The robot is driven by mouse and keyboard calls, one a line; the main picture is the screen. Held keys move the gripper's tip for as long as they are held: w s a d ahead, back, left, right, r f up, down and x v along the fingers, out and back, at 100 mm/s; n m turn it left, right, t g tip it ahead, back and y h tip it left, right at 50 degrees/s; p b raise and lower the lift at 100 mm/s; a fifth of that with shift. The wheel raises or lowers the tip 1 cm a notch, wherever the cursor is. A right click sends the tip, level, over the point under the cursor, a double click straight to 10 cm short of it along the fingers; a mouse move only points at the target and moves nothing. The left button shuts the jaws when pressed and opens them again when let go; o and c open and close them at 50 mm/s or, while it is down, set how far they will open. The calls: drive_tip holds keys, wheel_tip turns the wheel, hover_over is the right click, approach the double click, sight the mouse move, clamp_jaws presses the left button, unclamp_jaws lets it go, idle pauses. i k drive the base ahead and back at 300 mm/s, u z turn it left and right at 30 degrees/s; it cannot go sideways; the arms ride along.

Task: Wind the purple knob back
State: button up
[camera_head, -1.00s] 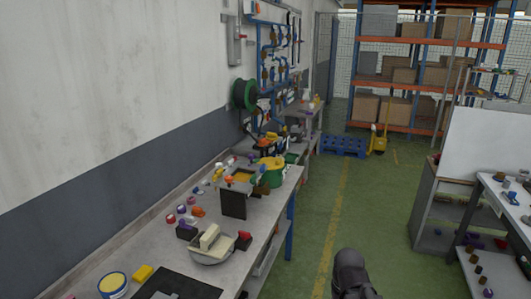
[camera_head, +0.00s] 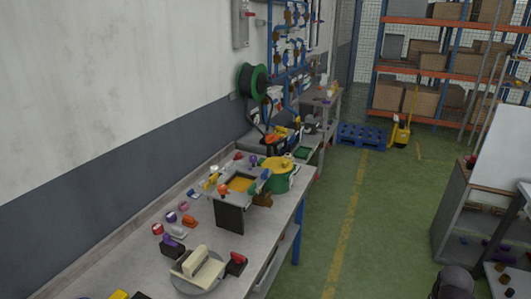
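Several small purple parts lie on the long grey workbench (camera_head: 120,262) along the left wall. One is a round purple piece (camera_head: 171,217) among red and orange pieces. A purple-topped dark block (camera_head: 172,246) stands beside a round grey plate (camera_head: 186,284) that carries a cream block (camera_head: 203,264). A small purple knob-like piece (camera_head: 253,161) shows farther back near a yellow-and-green pot. I cannot tell which of these is the purple knob, or its turned position. My gripper is not in view; only a dark rounded part of my arm shows at the bottom right.
A grey stand with a yellow top (camera_head: 241,184) and the green pot with yellow lid (camera_head: 281,175) stand mid-bench. A red-and-black block (camera_head: 236,263) sits near the bench's front edge. The green floor (camera_head: 330,220) right of the bench is clear. Another bench stands right.

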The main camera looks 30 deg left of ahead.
sight(253, 158)
drive_tip(key=u, duration=0.1)
drive_tip(key=i, duration=1.35)
drive_tip(key=u, duration=0.9)
drive_tip(key=i, duration=0.45)
drive_tip(key=u, duration=0.4)
